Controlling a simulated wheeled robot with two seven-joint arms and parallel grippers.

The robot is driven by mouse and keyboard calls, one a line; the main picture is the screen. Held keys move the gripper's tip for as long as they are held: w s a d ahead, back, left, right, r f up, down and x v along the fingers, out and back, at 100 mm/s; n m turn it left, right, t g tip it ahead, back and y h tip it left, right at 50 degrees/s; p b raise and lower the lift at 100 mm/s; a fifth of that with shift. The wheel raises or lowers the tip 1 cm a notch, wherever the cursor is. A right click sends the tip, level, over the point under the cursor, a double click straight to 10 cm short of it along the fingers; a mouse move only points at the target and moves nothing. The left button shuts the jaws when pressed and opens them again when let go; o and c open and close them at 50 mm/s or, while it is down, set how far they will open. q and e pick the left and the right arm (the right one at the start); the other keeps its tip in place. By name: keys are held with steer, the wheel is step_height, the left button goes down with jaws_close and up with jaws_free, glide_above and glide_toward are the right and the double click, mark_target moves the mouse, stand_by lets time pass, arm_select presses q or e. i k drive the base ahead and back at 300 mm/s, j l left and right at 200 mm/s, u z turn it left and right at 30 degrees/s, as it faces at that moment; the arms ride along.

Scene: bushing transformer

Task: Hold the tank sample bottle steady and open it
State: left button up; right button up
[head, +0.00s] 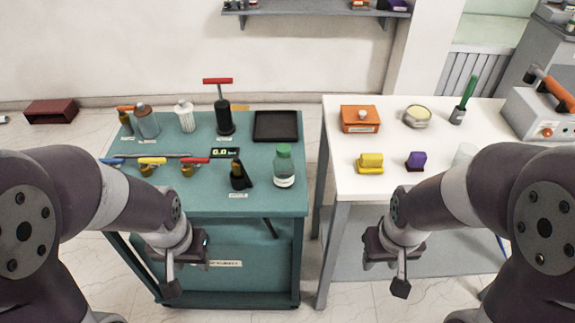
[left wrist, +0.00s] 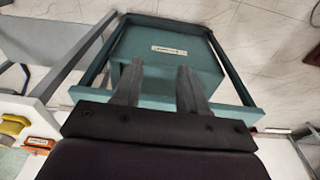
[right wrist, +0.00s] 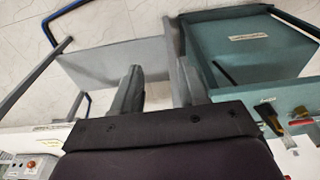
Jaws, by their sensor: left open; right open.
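The likely tank sample bottle (head: 284,168) is a clear bottle with a green cap. It stands upright near the front right corner of the teal cart (head: 210,205) in the head view. My left gripper (head: 172,285) is open and empty, in front of the cart and below its top. In the left wrist view its two fingers (left wrist: 158,85) are spread apart. My right gripper (head: 400,285) is open and empty, in front of the white table; its fingers (right wrist: 158,88) are apart in the right wrist view. Neither gripper touches the bottle.
A dark bottle in a black holder (head: 240,176) stands left of the clear bottle. A black tray (head: 275,126) and a red-handled pump (head: 223,115) are behind. The white table (head: 335,180) holds a yellow block (head: 370,163) and a purple block (head: 415,161). A gap separates cart and table.

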mark_target(283, 168)
steer(key=i+l+u, duration=0.3)
steer(key=l+u, duration=0.3)
steer(key=l, duration=0.15)
steer(key=i+l+u, duration=0.15)
steer(key=l+u, duration=0.45)
steer(key=l, duration=0.25)
